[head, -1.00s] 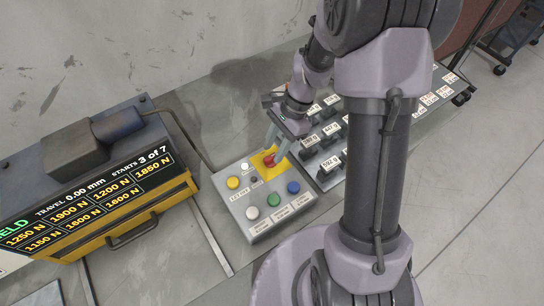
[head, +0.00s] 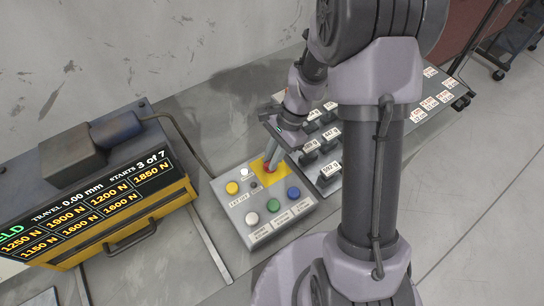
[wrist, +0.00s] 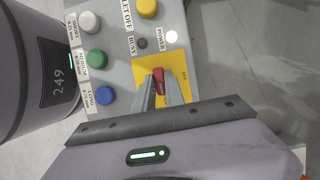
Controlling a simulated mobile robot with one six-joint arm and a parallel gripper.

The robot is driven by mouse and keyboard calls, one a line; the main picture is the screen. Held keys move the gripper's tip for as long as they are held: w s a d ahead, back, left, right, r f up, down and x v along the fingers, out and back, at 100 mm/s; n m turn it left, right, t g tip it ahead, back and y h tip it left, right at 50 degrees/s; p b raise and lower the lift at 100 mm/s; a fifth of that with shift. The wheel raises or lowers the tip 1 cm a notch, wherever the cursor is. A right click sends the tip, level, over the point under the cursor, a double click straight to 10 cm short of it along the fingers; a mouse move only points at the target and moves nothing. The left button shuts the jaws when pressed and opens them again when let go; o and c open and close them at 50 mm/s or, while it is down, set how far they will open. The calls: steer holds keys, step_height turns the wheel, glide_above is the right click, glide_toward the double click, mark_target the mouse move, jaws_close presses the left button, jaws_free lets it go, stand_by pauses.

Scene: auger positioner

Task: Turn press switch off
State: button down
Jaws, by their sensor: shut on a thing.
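The control panel (head: 236,214) is a grey box on the bench. Its red switch (head: 267,167) sits on a yellow plate (head: 280,175) at the panel's far right corner. In the wrist view the red switch (wrist: 159,76) stands between my fingertips on the yellow plate (wrist: 178,63). My gripper (head: 270,160) reaches down from above, and its fingers (wrist: 159,90) are shut on the red switch. The fingers hide part of the switch. A white light marked POWER (wrist: 172,37) is bright, and a dark one marked BUSY (wrist: 142,43) sits beside it.
The panel also has yellow (head: 232,188), white (head: 252,218), green (head: 273,205) and blue (head: 293,193) buttons. A display unit (head: 110,215) stands at left, reading "3 of 7" and "0.00 mm". Labelled dark blocks (head: 329,172) stand close on the right.

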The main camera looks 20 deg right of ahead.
steer(key=shift+r, duration=0.1)
steer(key=n+g+p, duration=0.1)
steer(key=n+p, duration=0.2)
steer(key=shift+w+r+h, duration=0.1)
steer(key=shift+h, duration=0.2)
steer(key=n+g+p, duration=0.1)
steer(key=n+p, duration=0.1)
steer(key=n, duration=0.1)
steer(key=n+h+p, duration=0.1)
steer(key=n, duration=0.1)
steer(key=shift+w+a+n+g+p, duration=0.1)
steer(key=shift+a+n+g+p, duration=0.05)
steer(key=shift+n+g+p, duration=0.25)
steer(key=n+h+p, duration=0.1)
steer(key=n, duration=0.1)
steer(key=n+h+p, duration=0.1)
steer(key=n, duration=0.1)
steer(key=shift+a+n+g, duration=0.15)
steer(key=shift+n+g, duration=0.15)
steer(key=shift+n+h+p, duration=0.8)
steer(key=shift+n+p, duration=0.2)
steer(key=shift+n, duration=1.1)
steer(key=c, duration=1.4)
jaws_free()
steer(key=shift+f, duration=0.2)
